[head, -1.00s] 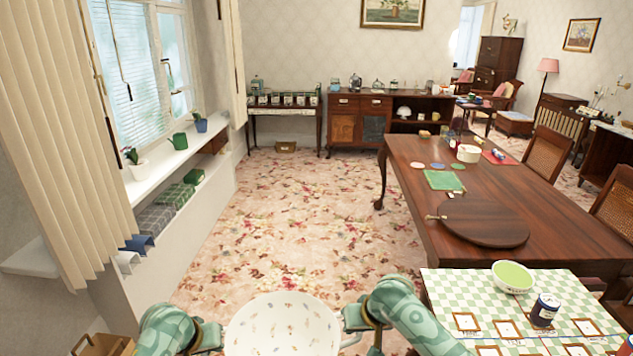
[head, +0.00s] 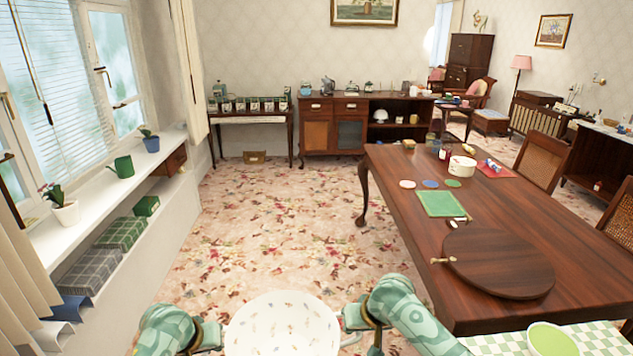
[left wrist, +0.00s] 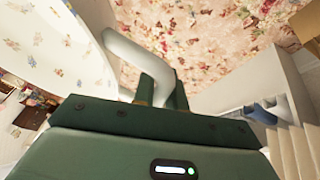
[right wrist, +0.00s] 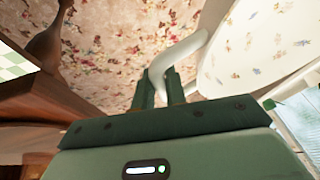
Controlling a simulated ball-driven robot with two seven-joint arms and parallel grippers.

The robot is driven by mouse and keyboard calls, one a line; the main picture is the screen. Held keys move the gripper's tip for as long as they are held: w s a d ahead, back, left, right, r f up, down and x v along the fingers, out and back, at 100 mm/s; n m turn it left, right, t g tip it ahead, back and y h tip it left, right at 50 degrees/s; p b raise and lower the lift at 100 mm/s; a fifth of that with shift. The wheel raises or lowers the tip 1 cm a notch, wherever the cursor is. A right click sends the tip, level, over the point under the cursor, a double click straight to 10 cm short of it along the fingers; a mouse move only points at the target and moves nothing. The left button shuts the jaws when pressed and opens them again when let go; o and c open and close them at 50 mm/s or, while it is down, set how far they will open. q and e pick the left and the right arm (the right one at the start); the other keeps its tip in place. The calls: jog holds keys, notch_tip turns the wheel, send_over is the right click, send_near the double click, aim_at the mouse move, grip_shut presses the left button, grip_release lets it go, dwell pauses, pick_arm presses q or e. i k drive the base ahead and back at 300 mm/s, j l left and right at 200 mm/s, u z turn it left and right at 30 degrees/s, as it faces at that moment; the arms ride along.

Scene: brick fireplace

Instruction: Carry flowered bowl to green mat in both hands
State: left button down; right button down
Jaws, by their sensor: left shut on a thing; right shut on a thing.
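The flowered bowl (head: 281,325) is white with small coloured flowers and sits at the bottom of the head view, held level between my two grippers above the floor. My left gripper (head: 215,336) is shut on the bowl's left handle; the left wrist view shows the curved white handle (left wrist: 140,58) between the fingers (left wrist: 160,92). My right gripper (head: 350,325) is shut on the other handle (right wrist: 178,60), with its fingers (right wrist: 168,88) around it in the right wrist view. The green mat (head: 441,203) lies flat on the wooden table, ahead and to the right.
The long wooden table (head: 400,175) stands to the right. It bears a round wooden board (head: 498,262), several coasters (head: 430,184), a white pot (head: 462,166) and a red mat (head: 497,169). Flowered carpet (head: 270,235) ahead is clear.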

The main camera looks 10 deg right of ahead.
aim_at(440, 203)
jog(key=i, duration=1.35)
jog(key=i+z, duration=0.35)
jog(key=i, duration=0.3)
jog(key=i+j+z, duration=0.3)
jog(key=i, duration=0.3)
jog(key=i+l+z, duration=0.15)
jog(key=z, duration=0.35)
jog(key=i+z, duration=0.35)
jog(key=z, duration=0.15)
jog(key=i+j+z, duration=0.1)
jog(key=i+z, duration=0.15)
jog(key=z, duration=0.2)
jog(key=i+l+z, duration=0.15)
jog(key=i, duration=0.45)
jog(key=u, duration=0.4)
